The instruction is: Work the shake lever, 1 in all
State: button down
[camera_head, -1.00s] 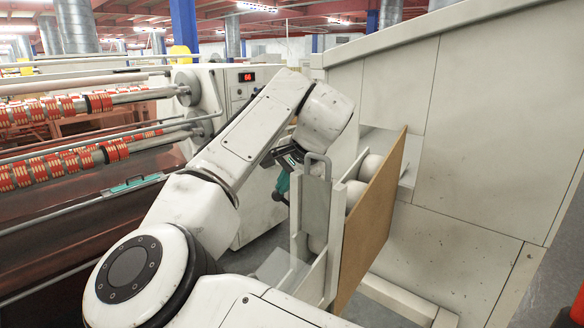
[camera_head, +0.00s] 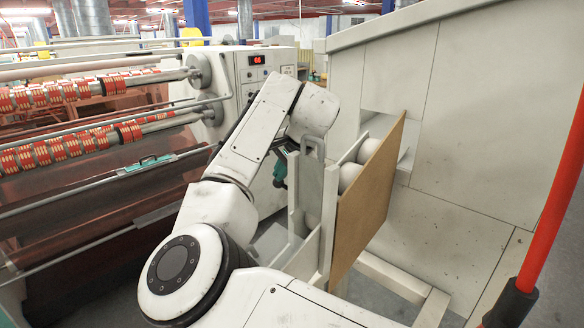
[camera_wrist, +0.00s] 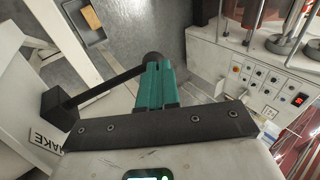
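The black shake lever (camera_wrist: 105,85) runs from a black block (camera_wrist: 62,107) at the left of the wrist view to a round knob (camera_wrist: 153,59) near the middle. A white plate with a partly hidden label ending in "AKE" (camera_wrist: 45,137) is beside the block. My gripper (camera_wrist: 154,68) has teal fingers close together, with no clear gap between them. The fingertips overlap the knob in the picture; I cannot tell whether they touch it. In the head view my gripper (camera_head: 280,172) points down beside a grey upright plate (camera_head: 312,178). The lever is not clear there.
A brown board (camera_head: 365,205) and white rolls (camera_head: 350,175) stand right of my gripper. A white machine cabinet (camera_head: 480,110) fills the right. A control box with a red display (camera_head: 256,59) and spindles of red-orange rolls (camera_head: 70,145) are at the left. A red pole (camera_head: 555,200) is at right.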

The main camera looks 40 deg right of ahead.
aim_at(278, 185)
jog(key=shift+x, duration=0.95)
jog(key=shift+a+f+p, duration=0.1)
jog(key=shift+f+p, duration=0.45)
jog(key=shift+f, duration=0.25)
jog(key=shift+w+f+g+p, duration=0.15)
jog(key=shift+f+g+p, duration=0.4)
jog(key=shift+g+p, duration=0.05)
jog(key=shift+f, duration=0.4)
jog(key=shift+g, duration=0.3)
notch_tip(278, 185, up, 5)
jog(key=p, duration=0.4)
jog(key=shift+a+f, duration=0.1)
jog(key=shift+a, duration=0.1)
jog(key=shift+a+r+b, duration=0.1)
jog(key=shift+r+b, duration=0.15)
jog(key=shift+b, duration=0.05)
notch_tip(278, 185, up, 9)
jog(key=b, duration=0.2)
jog(key=shift+a, duration=0.5)
